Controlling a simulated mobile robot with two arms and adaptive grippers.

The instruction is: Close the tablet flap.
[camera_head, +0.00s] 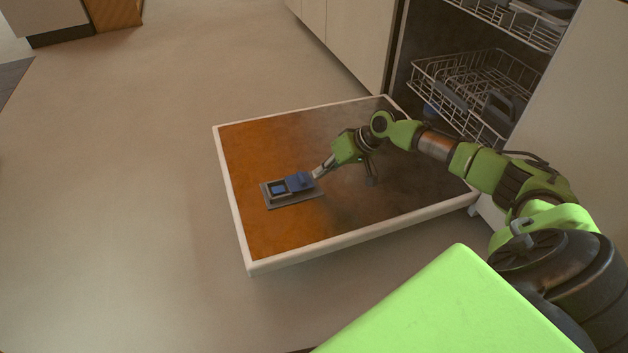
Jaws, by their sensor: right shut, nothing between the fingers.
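A small dark grey detergent tray (285,203) lies on the inner side of the lowered dishwasher door (250,236). A blue tablet flap (299,181) stands at the right part of the tray. To its left a compartment is uncovered, with a lighter blue tablet (277,190) visible in it. My right gripper (316,176) is shut and empty, its tips close to the right side of the flap. I cannot tell whether they touch it. My left gripper is not in view.
The dishwasher door lies open and low over the floor (120,180). White wire racks (480,85) are inside the dishwasher at upper right. Pale cabinet fronts (350,35) stand beside it. The floor to the left is clear.

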